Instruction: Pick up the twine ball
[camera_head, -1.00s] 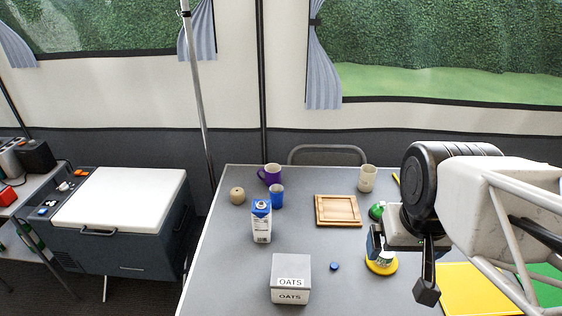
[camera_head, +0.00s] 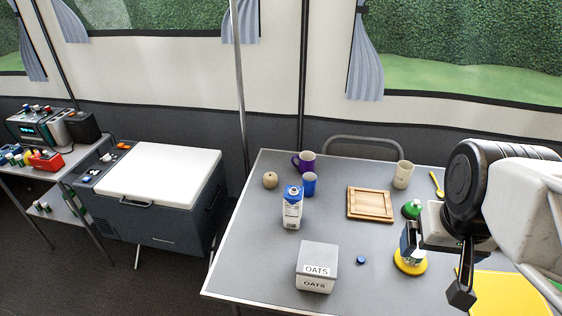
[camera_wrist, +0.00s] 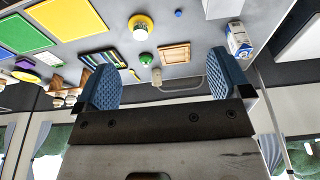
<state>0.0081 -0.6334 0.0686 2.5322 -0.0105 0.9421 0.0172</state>
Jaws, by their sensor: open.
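The twine ball (camera_head: 270,180) is a small tan ball on the grey table, near its far left corner. It sits left of the purple mug and behind the milk carton, with nothing touching it. My gripper (camera_head: 437,270) is over the right part of the table in the head view, far to the right of the ball. In the wrist view my gripper (camera_wrist: 164,92) has its two blue ribbed pads wide apart with nothing between them. I cannot make out the twine ball in the wrist view.
A purple mug (camera_head: 304,163), blue cup (camera_head: 310,184) and milk carton (camera_head: 292,208) stand near the ball. The oats box (camera_head: 316,268) is at the front, with a blue cap (camera_head: 361,260) beside it. A wooden tray (camera_head: 370,204) lies mid-table; a beige mug (camera_head: 403,175) stands behind.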

